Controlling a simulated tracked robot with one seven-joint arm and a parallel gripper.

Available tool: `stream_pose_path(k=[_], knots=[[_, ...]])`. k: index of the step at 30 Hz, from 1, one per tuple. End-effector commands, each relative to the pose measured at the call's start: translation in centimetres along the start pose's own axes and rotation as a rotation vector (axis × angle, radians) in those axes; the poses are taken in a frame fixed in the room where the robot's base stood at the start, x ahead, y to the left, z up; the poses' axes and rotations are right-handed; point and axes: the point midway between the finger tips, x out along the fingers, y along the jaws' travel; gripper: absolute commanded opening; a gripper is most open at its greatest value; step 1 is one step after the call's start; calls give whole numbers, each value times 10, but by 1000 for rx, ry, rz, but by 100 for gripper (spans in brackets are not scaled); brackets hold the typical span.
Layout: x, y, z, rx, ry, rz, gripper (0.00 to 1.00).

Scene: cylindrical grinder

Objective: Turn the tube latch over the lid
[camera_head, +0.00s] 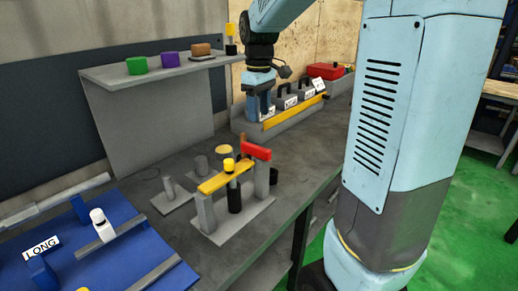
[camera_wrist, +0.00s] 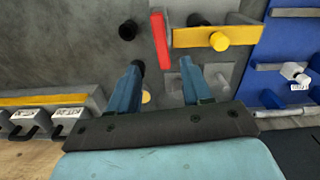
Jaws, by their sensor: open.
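A grey fixture (camera_head: 243,215) on the bench has a yellow bar (camera_head: 222,178) across its posts, with a yellow knob (camera_head: 228,165). A red bar (camera_head: 257,151), which looks like the latch, sits on the taller post at the yellow bar's right end. In the wrist view the red bar (camera_wrist: 160,40) stands crosswise at the left end of the yellow bar (camera_wrist: 190,38); I cannot tell whether they touch. My gripper (camera_head: 260,114) is open and empty, beyond the fixture in the head view. In the wrist view my gripper (camera_wrist: 162,66) has its fingers apart, below the red bar.
Grey cases with black handles (camera_head: 292,105) stand behind a yellow strip (camera_head: 294,116) near my gripper. A blue board (camera_head: 110,250) lies at front left. A grey shelf (camera_head: 160,72) holds green, purple and brown pieces. A small post on a plate (camera_head: 170,190) stands left of the fixture.

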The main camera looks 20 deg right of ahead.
Motion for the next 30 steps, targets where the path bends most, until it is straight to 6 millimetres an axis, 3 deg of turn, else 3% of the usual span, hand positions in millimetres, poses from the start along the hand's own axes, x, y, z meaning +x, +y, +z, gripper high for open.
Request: stream_pose_path(k=[18,24,30], knots=[[102,-1,1,2,-3,-3,49],[123,-1,1,2,-2,-2,49],[130,0,1,2,1,0,49]])
